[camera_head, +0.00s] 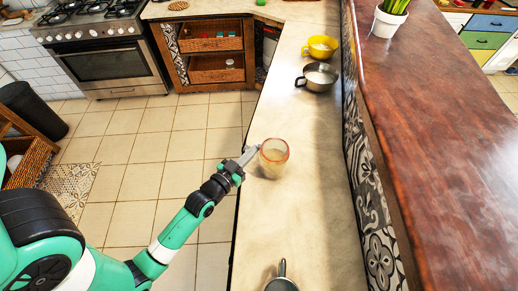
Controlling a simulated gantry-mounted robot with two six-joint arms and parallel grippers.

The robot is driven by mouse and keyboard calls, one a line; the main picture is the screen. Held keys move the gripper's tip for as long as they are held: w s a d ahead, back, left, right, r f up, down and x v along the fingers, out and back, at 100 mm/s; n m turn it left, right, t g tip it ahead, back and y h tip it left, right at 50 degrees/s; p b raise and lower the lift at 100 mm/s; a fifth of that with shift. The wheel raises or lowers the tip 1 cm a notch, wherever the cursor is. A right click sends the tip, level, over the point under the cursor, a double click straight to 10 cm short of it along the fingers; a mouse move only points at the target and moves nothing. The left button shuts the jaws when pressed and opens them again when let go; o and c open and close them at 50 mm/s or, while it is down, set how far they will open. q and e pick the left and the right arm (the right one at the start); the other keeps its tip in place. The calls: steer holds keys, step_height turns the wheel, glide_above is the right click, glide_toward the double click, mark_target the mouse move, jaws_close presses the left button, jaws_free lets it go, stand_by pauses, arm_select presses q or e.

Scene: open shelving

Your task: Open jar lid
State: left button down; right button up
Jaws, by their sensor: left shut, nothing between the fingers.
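A small see-through jar (273,158) with a reddish rim stands upright on the long pale counter (300,215). Whether a lid sits on its top is too small to tell. My left gripper (252,153) reaches in from the lower left over the counter's left edge. Its fingers are shut and empty, with the tips close beside the upper left side of the jar. Whether they touch it I cannot tell.
A grey metal pot (317,78) and a yellow bowl (321,48) stand further back. The raised wooden bar (440,130) borders the counter on the right. Counter space around the jar is clear.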

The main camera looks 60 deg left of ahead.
steer(key=shift+r, duration=0.1)
steer(key=shift+r+p, duration=0.85)
steer(key=shift+p, duration=0.05)
steer(key=shift+r+p, duration=1.15)
step_height(320, 180, up, 2)
steer(key=shift+r+p, duration=0.2)
steer(key=shift+p, duration=1)
